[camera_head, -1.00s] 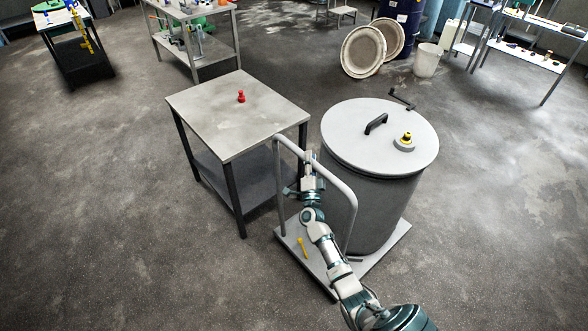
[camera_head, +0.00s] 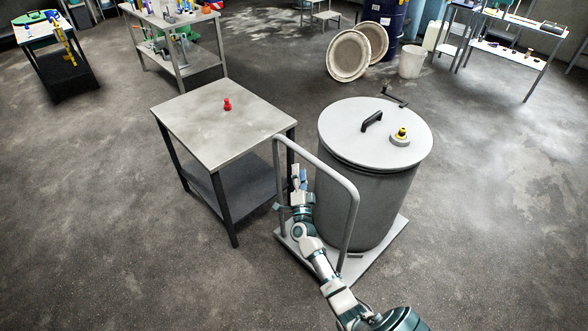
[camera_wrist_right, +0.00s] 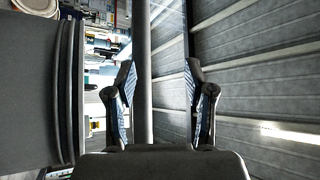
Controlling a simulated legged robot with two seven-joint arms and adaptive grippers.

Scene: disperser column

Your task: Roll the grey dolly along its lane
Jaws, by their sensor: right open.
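The grey dolly (camera_head: 382,250) stands on the floor right of the grey table, with a tubular push handle (camera_head: 320,160) at its near left side. A large grey drum (camera_head: 362,205) with a flat lid rides on it. My right gripper (camera_head: 297,178) is inside the handle frame, close to its left upright. In the right wrist view, my right gripper (camera_wrist_right: 160,88) is open. A grey post (camera_wrist_right: 141,70) runs between its fingers, nearer the left one; contact cannot be told. My left gripper is out of view.
The grey table (camera_head: 190,115) holds a small red piece (camera_head: 227,104) and stands close left of the dolly. Round pale dishes (camera_head: 347,55) and a white bucket (camera_head: 411,62) stand farther back. Open floor lies right of the dolly and in front.

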